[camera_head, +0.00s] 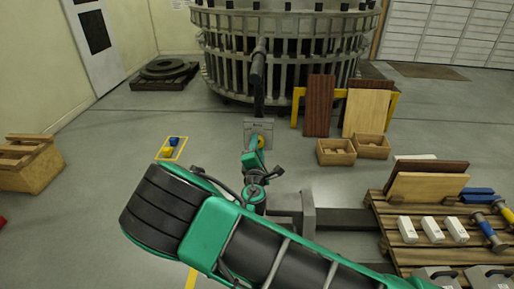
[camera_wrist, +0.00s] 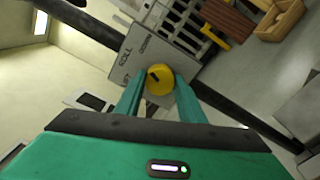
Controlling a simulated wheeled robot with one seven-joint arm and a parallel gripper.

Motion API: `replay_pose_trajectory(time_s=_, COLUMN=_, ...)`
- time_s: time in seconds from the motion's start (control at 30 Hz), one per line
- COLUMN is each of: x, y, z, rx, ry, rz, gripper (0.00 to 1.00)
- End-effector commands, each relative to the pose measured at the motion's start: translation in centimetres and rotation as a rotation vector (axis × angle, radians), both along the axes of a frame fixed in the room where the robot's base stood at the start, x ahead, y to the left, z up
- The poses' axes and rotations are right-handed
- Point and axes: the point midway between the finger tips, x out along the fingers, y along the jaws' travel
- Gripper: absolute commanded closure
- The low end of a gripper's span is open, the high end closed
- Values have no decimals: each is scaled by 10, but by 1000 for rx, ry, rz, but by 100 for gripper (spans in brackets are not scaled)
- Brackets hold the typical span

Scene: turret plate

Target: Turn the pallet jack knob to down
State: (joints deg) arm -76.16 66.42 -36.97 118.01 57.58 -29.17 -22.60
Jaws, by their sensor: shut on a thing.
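The pallet jack knob (camera_wrist: 159,79) is a round yellow knob with a dark pointer mark, in the middle of the wrist view. It sits on a grey label plate (camera_wrist: 140,50) with dark lettering that I cannot read surely. My gripper (camera_wrist: 160,90) has a green finger on each side of the knob and is shut on it. In the head view the knob (camera_head: 261,142) is a small yellow spot in front of the grey plate (camera_head: 252,126), with my gripper (camera_head: 257,148) at it. The fingers partly hide the knob there. The pointer's setting is unclear.
A dark post (camera_head: 259,80) rises behind the plate. A loaded wooden pallet (camera_head: 398,232) stands at the right. Wooden boxes (camera_head: 337,152) and boards (camera_head: 319,105) stand behind it near a large round cage (camera_head: 285,40).

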Motion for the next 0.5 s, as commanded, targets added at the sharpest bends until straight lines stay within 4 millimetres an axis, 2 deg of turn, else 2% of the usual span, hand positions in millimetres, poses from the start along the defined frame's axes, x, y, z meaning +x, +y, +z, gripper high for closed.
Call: replay_pose_trajectory(time_s=0.5, x=-1, y=-1, z=-3, rx=389, ry=-7, rz=-4, gripper=87)
